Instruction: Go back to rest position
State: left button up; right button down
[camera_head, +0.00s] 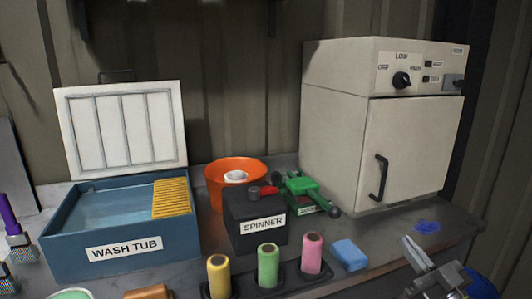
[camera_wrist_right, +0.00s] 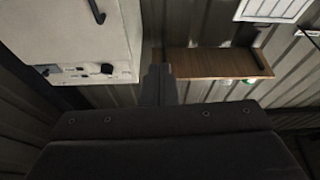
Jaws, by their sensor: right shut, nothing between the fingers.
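My right gripper (camera_head: 410,245) shows at the lower right of the head view, in front of the bench's right part. Its fingers are shut with nothing between them and point up and to the left. In the right wrist view the closed dark fingers (camera_wrist_right: 158,75) stand in the middle, apart from everything around them. My left gripper cannot be made out in the head view.
On the bench are a blue wash tub (camera_head: 120,250) with raised white lid, an orange bowl (camera_head: 215,175), a spinner box (camera_head: 255,245), several coloured rollers, a blue block (camera_head: 349,254) and a white oven (camera_head: 410,150). A wooden shelf (camera_wrist_right: 215,62) shows in the wrist view.

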jog(key=w+d+f+m+g+h+p, duration=0.1)
jog(key=d+f+m+g+h, duration=0.3)
jog(key=f, duration=1.1)
jog(key=d+f+m+g+h, duration=0.1)
jog(key=d+f+h, duration=0.35)
jog(key=f, duration=0.95)
jog(key=s+d+f+g, duration=0.25)
jog(key=s+f, duration=0.25)
jog(key=f, duration=0.7)
jog(key=s+a+f+m+g+p, duration=0.2)
jog(key=s+f+g, duration=0.5)
jog(key=s+f, duration=1.1)
jog(key=s+a+f+g, duration=0.2)
jog(key=s+a+f, duration=0.1)
jog(key=s, duration=0.8)
jog(key=s+a+f+n+g, duration=0.1)
jog(key=s+a+f+g, duration=0.2)
jog(key=s, duration=0.8)
notch_tip(320, 180, down, 2)
jog(key=shift+s+a+p, duration=0.3)
jog(key=shift+a, duration=0.35)
